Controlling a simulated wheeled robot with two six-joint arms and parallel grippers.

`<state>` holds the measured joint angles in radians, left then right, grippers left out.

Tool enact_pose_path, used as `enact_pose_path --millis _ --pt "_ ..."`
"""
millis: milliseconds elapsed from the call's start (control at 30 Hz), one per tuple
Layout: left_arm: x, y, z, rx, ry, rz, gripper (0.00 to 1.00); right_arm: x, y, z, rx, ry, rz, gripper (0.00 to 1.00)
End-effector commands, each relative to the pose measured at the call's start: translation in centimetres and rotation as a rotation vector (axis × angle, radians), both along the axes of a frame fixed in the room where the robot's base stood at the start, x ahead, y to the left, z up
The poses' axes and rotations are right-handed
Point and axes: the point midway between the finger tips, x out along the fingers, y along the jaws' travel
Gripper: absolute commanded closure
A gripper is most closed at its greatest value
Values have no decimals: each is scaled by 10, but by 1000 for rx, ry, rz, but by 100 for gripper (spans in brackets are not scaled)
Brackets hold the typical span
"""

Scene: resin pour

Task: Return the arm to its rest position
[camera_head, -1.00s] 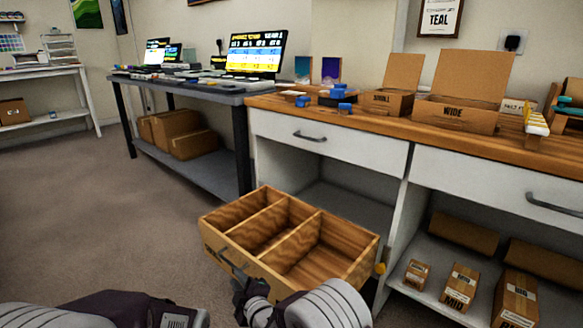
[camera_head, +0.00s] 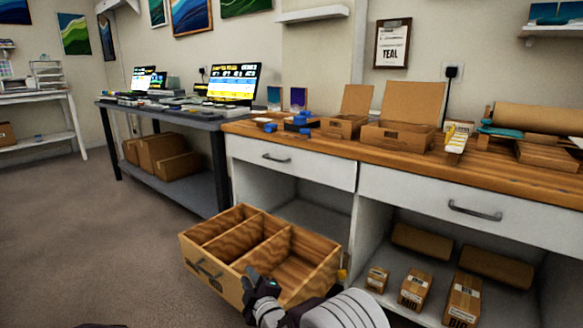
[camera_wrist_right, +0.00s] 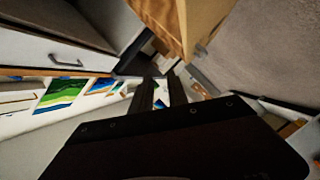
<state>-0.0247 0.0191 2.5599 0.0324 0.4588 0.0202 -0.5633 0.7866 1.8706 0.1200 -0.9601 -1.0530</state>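My right gripper (camera_head: 262,286) is in front of the near side of a wooden box with three compartments, low in the head view. In the right wrist view its two dark fingers (camera_wrist_right: 162,92) stand a small gap apart with nothing between them. The wooden box (camera_head: 208,278) sits low in front of the cabinet, tilted in the picture, and its compartments look empty. In the wrist view, a wooden corner, likely of this box (camera_wrist_right: 185,22), shows beyond the fingers. I cannot tell whether the gripper touches the box. My left gripper is not in view.
A wooden counter (camera_head: 350,150) with white drawers carries open cardboard boxes (camera_head: 398,138) and small blue items. Small cartons (camera_head: 415,290) stand on the lower shelf. A grey table (camera_head: 207,112) with screens stands at left. The carpet (camera_head: 90,240) at left is clear.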

Motion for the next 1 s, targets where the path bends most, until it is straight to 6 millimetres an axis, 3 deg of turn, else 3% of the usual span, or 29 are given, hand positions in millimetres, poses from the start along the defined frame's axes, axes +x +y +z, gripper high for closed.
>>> enact_pose_path --millis 33,167,267,333,400,467,500,600,800,900,967,1000 --pt "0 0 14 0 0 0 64 6 -13 26 8 -14 -23 80" --pt "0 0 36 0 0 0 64 19 -52 79 23 -43 -87 80" --pt "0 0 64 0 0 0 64 25 -100 130 28 -31 -162 80" --pt "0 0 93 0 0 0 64 21 -150 170 45 36 -239 80" --pt "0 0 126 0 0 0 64 -1 -209 197 96 188 -344 80" --pt "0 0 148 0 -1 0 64 -36 -252 196 165 375 -448 80" --pt "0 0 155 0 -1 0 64 -65 -272 185 214 503 -515 80" --pt "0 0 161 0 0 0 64 -132 -295 146 313 783 -662 80" --pt "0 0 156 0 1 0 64 -239 -298 84 400 1182 -891 80" --pt "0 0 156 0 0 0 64 -285 -298 68 428 1347 -1026 80" --pt "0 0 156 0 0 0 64 -309 -298 64 480 1436 -1152 80" --pt "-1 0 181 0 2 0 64 -306 -298 90 498 1427 -1159 80"
